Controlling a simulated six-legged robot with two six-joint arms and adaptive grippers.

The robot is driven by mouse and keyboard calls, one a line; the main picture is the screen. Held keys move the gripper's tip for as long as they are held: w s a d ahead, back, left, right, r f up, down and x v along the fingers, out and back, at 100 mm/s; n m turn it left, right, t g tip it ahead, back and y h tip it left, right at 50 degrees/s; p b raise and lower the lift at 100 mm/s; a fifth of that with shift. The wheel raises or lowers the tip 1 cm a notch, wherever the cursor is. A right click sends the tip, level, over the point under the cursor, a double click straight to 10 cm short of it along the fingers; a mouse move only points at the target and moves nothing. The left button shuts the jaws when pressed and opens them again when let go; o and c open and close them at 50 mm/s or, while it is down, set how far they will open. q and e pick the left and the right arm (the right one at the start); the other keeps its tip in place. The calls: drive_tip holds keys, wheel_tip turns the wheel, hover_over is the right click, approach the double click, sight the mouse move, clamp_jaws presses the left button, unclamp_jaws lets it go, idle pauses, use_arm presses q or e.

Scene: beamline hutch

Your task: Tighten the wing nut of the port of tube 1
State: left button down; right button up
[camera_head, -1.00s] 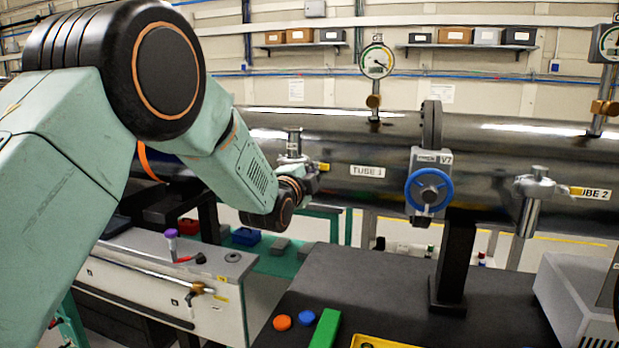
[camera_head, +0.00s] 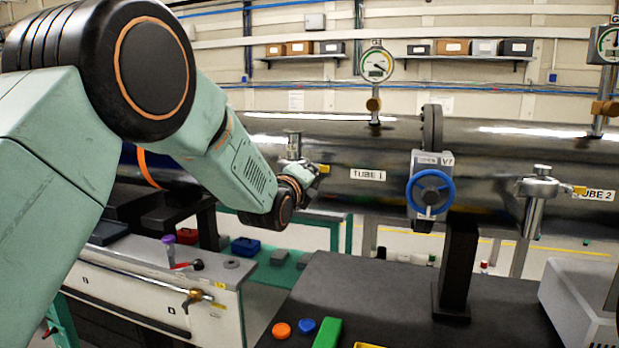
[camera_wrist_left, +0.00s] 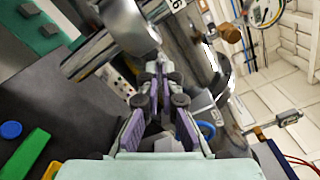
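The port of tube 1 (camera_head: 293,146) is a metal fitting with a yellow tag on the dark pipe, left of the "TUBE 1" label (camera_head: 368,174). My left gripper (camera_head: 308,184) is at the port, just below the yellow tag. In the left wrist view, a grey metal fitting (camera_wrist_left: 122,25) is just beyond the fingertips. The fingers of my left gripper (camera_wrist_left: 161,72) reach up to it, with a narrow gap between their purple pads. The wing nut cannot be made out clearly, and whether the fingertips grip it cannot be told. My right gripper is not in view.
A blue handwheel valve (camera_head: 430,192) marked V7 and the port of tube 2 (camera_head: 535,200) are to the right. A black bench (camera_head: 385,293) with a dark upright post (camera_head: 457,265) stands in front. A pale cabinet (camera_head: 150,268) is at lower left.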

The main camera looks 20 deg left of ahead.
use_arm(q)
drive_tip(key=shift+s+f+m, duration=0.1)
drive_tip(key=shift+f+m, duration=0.3)
drive_tip(key=c, duration=1.9)
unclamp_jaws()
drive_tip(key=shift+o, duration=0.3)
drive_tip(key=shift+s+d+r, duration=0.1)
drive_tip(key=shift+s+r, duration=0.05)
drive_tip(key=shift+r, duration=0.15)
drive_tip(key=s, duration=1.2)
drive_tip(key=shift+a, duration=0.2)
drive_tip(key=shift+w, duration=0.1)
